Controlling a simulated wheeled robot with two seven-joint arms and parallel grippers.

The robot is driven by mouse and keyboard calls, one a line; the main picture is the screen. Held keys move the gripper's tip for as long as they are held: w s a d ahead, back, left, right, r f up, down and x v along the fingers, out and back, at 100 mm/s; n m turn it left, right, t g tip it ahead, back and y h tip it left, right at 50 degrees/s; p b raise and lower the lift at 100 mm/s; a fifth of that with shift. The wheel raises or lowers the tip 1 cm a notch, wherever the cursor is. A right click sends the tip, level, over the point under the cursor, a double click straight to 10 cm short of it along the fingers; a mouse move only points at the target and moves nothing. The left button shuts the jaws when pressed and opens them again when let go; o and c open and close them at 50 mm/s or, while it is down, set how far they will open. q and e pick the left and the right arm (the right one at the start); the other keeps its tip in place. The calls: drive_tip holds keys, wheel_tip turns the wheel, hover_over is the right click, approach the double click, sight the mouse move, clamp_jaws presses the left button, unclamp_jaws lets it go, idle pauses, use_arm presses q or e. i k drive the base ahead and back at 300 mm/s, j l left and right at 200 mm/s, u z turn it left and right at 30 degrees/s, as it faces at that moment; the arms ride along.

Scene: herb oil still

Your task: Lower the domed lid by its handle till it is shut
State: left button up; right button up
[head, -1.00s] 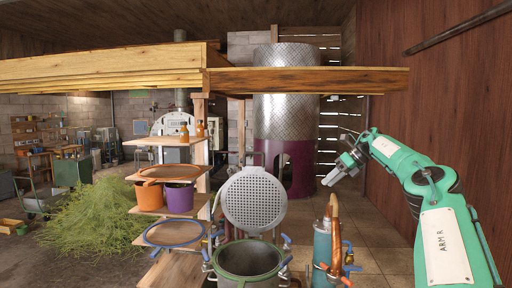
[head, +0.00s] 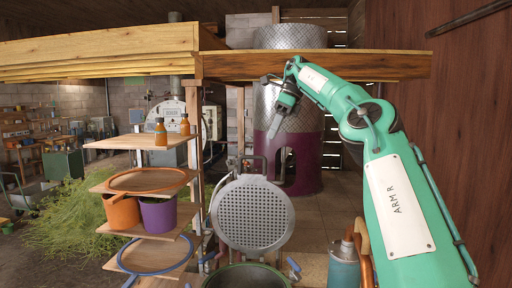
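The lid (head: 252,214) stands raised, tilted up behind the pot, with its round perforated grey inner face toward me. A dark bar (head: 246,160), possibly its handle, shows at its top edge; its domed side is hidden. The pot (head: 243,267) with a green rim is below the lid at the bottom edge, mostly cut off. My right gripper (head: 275,127) is in the air above the lid's top edge, slightly right of it, apart from it and empty. Its fingers are seen nearly edge-on, so their gap does not show. My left gripper is not in view.
A wooden beam (head: 330,66) crosses behind my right arm. Left of the lid is a shelf (head: 140,142) with bottles and orange and purple buckets. A teal cylinder (head: 343,268) stands right of the pot. A purple-based metal column (head: 300,165) stands behind.

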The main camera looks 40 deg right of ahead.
sight(252, 214)
drive_tip(key=i+l, duration=0.35)
drive_tip(key=l, duration=0.15)
drive_tip(key=i+l, duration=0.3)
drive_tip(key=l, duration=0.2)
